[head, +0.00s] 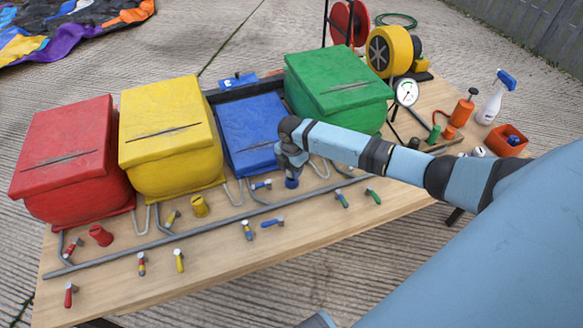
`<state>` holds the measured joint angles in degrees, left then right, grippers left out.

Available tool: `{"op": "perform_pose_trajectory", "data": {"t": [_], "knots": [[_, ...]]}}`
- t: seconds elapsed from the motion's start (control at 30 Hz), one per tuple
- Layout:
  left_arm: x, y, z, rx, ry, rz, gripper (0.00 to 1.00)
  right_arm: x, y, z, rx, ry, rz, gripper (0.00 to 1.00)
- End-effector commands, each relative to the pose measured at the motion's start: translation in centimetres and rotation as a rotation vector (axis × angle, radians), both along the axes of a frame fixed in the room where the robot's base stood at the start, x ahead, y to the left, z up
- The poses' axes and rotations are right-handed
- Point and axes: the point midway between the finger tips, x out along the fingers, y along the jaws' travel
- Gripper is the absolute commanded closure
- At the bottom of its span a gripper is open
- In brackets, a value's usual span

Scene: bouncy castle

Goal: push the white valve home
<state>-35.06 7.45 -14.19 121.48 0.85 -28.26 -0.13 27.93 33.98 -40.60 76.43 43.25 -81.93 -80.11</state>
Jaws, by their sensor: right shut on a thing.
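My right gripper (290,168) points down at the front of the blue box and is shut on a blue cap (291,183). The cap is just above or on the table; I cannot tell which. I cannot pick out a wholly white valve. Small valves with pale bodies and coloured handles lie about: a blue-handled one (262,184) at the pipe just left of the gripper, two more blue ones (247,230) (272,222) in front of the pipe, and green ones (342,200) (373,196) to the right. My left gripper is out of view.
Red (62,190), yellow (170,160), blue (247,110) and green (345,65) boxes line the back of the wooden table (130,298). A grey pipe (150,243) runs along the front. Red (101,235) and yellow (200,206) caps stand nearby. A spray bottle (492,105) stands right.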

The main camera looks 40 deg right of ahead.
Motion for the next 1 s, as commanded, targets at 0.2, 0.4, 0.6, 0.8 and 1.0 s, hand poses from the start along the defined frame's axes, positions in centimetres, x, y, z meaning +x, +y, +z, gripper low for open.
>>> {"op": "perform_pose_trajectory", "data": {"t": [0.2,0.4,0.6,0.8,1.0], "knots": [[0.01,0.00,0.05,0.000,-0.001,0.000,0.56,-0.01,0.01,-0.44,0.000,0.001,0.000,0.85],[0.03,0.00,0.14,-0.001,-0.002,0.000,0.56,0.00,0.04,-0.92,0.000,0.000,0.000,0.85],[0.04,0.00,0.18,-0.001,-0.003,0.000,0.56,0.01,0.02,-0.98,0.000,0.000,0.000,0.85],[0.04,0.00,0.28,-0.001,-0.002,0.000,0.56,0.00,0.01,-0.93,0.000,0.000,0.000,0.85],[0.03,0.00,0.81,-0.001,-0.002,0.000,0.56,-0.01,-0.03,-0.84,0.000,0.000,-0.001,0.85]]}}
